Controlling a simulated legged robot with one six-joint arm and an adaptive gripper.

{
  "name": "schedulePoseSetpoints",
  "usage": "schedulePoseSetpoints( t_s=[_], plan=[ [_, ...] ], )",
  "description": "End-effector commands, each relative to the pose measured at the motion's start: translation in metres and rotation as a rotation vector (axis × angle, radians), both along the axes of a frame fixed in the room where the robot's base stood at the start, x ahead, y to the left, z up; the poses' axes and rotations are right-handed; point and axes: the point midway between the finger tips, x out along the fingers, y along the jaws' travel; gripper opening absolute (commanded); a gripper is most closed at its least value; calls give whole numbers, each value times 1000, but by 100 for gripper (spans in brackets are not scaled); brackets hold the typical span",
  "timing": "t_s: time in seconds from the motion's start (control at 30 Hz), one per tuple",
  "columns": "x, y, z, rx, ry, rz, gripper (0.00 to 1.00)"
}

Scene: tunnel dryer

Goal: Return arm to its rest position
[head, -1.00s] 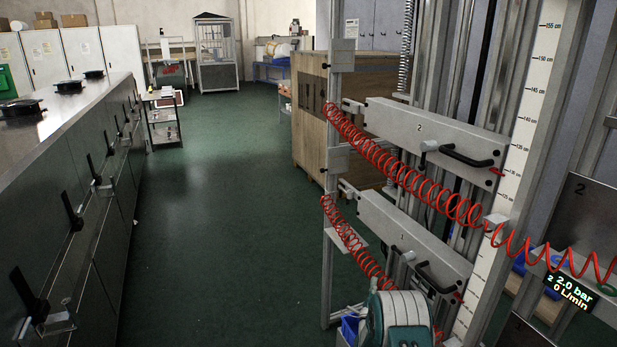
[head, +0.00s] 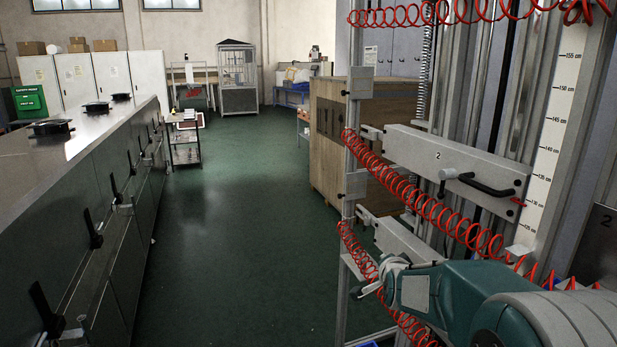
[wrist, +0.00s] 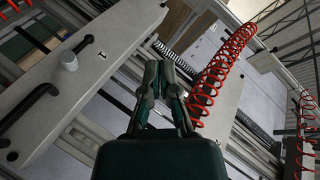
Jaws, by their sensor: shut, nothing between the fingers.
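My gripper (wrist: 159,72) shows in the wrist view with its two dark fingers closed together and nothing held. My teal and grey arm fills the lower right of the head view, in front of the metal frame; I cannot make out the gripper's fingers there. In the wrist view a grey panel (wrist: 75,85) with a black handle lies to the left of the fingers. A red coiled hose (wrist: 212,75) runs just to the right of the fingers; I cannot tell whether they touch.
A panel marked 2 (head: 445,165) with a black handle is on the frame, above my arm. Red coiled hoses (head: 405,192) cross the frame close to my arm. A long steel dryer (head: 75,205) stands on the left. The green floor (head: 250,250) between is clear.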

Motion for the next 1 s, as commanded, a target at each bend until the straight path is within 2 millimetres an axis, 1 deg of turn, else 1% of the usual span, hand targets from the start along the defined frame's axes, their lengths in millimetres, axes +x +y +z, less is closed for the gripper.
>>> schedulePoseSetpoints(
  t_s=[0.03, 0.1, 0.17, 0.2, 0.27, 0.3, 0.37, 0.4, 0.47, 0.5, 0.57, 0.6, 0.63, 0.67, 0.7, 0.77, 0.8, 0.9, 1.0],
  plan=[
    [-16, 3, 11, -36, 29, 24, 0],
    [-38, 8, 20, -92, 84, 62, 0],
    [-59, 11, 27, -138, 130, 96, 0],
    [-72, 13, 30, -169, 161, 120, 0],
    [-94, 16, 35, -216, 206, 158, 0],
    [-109, 18, 37, -247, 237, 183, 0],
    [-132, 21, 40, -293, 281, 223, 0],
    [-148, 22, 42, -323, 310, 250, 0],
    [-171, 24, 43, -368, 353, 292, 0],
    [-188, 26, 43, -397, 382, 321, 0],
    [-212, 27, 43, -441, 424, 365, 0],
    [-229, 28, 42, -469, 451, 395, 0],
    [-241, 29, 42, -491, 472, 419, 0],
    [-254, 29, 40, -512, 493, 442, 0],
    [-270, 30, 39, -539, 520, 474, 0],
    [-295, 30, 35, -578, 560, 522, 0],
    [-311, 30, 32, -601, 586, 554, 0],
    [-344, 31, 25, -654, 640, 624, 0],
    [-366, 30, 19, -686, 677, 673, 0]
  ],
)
